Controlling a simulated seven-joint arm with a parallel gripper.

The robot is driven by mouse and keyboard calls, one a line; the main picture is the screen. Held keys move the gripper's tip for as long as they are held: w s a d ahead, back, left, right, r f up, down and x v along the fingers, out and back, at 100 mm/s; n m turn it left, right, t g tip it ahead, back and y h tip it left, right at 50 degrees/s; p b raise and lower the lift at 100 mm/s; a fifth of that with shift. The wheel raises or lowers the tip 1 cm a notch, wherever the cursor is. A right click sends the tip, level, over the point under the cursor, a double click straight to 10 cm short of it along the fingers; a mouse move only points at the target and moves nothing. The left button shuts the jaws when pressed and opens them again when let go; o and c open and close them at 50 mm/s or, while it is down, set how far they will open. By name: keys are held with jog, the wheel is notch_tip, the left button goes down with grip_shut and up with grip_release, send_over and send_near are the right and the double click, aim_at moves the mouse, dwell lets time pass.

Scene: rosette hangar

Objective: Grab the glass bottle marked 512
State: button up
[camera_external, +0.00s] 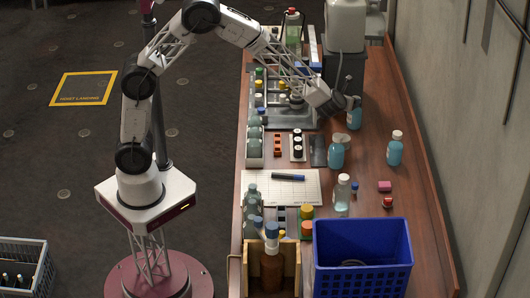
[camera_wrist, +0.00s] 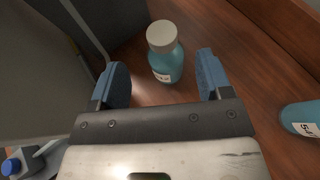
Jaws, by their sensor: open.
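My gripper (camera_external: 346,103) is open over the far part of the bench. In the wrist view its two blue fingertips (camera_wrist: 162,64) stand apart with a bottle of blue liquid (camera_wrist: 166,65) showing between them. This bottle has a pale cap and a small white label too small to read.
More bottles stand nearer: a blue one (camera_external: 395,150) at the right, a blue one (camera_external: 337,155), and a clear one (camera_external: 342,192). A grey machine (camera_external: 345,65) is close behind my gripper. A blue basket (camera_external: 362,258) stands at the front.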

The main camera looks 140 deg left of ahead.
aim_at(355, 112)
jog(key=shift+x, duration=1)
jog(key=shift+s+f, duration=0.1)
jog(key=shift+s, duration=0.05)
jog(key=shift+x, duration=1.2)
jog(key=shift+w+x, duration=0.15)
jog(key=shift+x, duration=1.15)
jog(key=shift+w+x, duration=0.1)
jog(key=shift+x, duration=1.2)
grip_shut()
